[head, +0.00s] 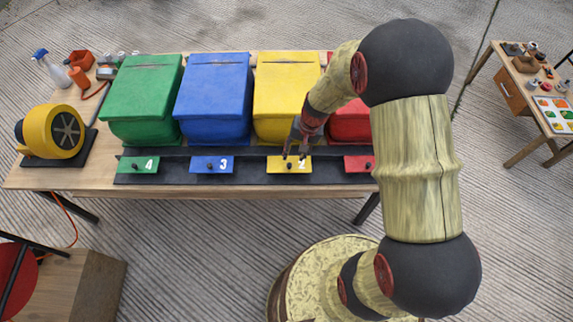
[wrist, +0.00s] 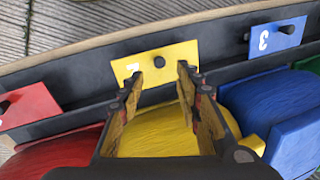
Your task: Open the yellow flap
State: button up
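The yellow flap (head: 276,168) is a small plate numbered 2 on the dark front rail, before the yellow box (head: 285,85). My gripper (head: 294,154) is right over the flap in the head view and partly covers it. In the wrist view the yellow flap (wrist: 178,55) is ahead of the fingertips, and its black knob (wrist: 160,62) shows between them. My gripper (wrist: 160,72) is open, with nothing held. I cannot tell how far the fingertips are from the knob.
Similar plates sit along the rail (head: 225,178): green 4 (head: 125,166), blue 3 (head: 225,165) and red (head: 352,163). Green (head: 142,95) and blue boxes (head: 213,95) stand behind. A yellow blower (head: 43,132) is at the table's left end. The front floor is mostly clear.

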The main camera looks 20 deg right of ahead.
aim_at(289, 165)
jog(key=b+x, duration=0.2)
jog(key=x, duration=0.5)
jog(key=shift+f+b, duration=0.35)
jog(key=c, duration=0.8)
grip_shut()
